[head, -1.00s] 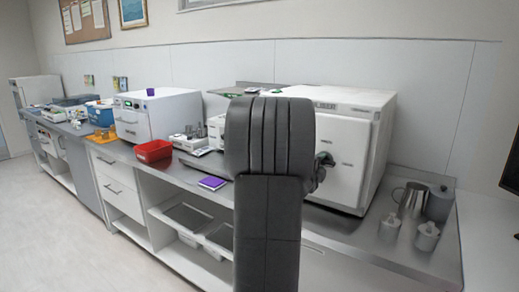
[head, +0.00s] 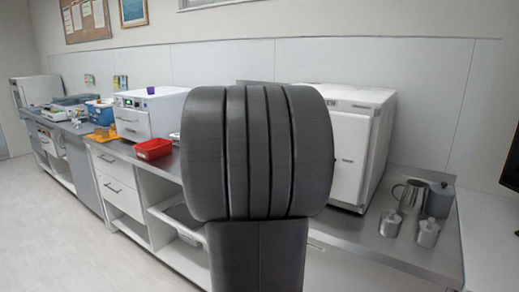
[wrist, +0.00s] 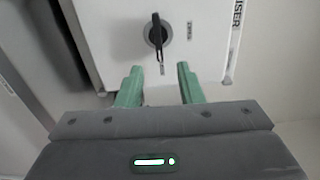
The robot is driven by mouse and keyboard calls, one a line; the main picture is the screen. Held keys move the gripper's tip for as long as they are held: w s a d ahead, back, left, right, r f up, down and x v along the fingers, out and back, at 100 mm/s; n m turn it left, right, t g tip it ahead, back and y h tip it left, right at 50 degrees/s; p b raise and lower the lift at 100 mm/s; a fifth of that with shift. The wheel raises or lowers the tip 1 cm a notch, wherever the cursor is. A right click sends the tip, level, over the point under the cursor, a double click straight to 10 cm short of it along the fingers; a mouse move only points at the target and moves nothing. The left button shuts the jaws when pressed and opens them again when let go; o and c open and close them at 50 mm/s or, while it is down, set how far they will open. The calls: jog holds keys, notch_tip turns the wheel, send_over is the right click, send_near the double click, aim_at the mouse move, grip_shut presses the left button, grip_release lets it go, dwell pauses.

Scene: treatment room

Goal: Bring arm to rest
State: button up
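My gripper (wrist: 160,88) shows in the wrist view with its two green fingers apart and nothing between them. Beyond the fingertips is the front of a white cabinet-like machine (wrist: 195,35) with a black knob or latch (wrist: 157,36); the fingers look apart from it. In the head view my own arm fills the middle, and my gripper is hidden behind it. The white machine (head: 352,150) stands on the counter behind and right of my arm, partly covered by it.
The steel counter (head: 375,248) runs along the wall. A steel jug (head: 410,195) and several lidded canisters (head: 428,232) stand at its right end. A red bin (head: 153,149) and a smaller white machine (head: 145,112) stand left of my arm. Floor at left is clear.

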jog(key=p+x, duration=0.2)
jog(key=x, duration=1.1)
jog(key=s+a+n+p, duration=0.6)
jog(key=s+a+p, duration=0.1)
jog(key=s, duration=0.4)
jog(key=shift+a+f+n+p, duration=0.2)
jog(key=shift+n+p, duration=0.2)
jog(key=shift+p, duration=0.25)
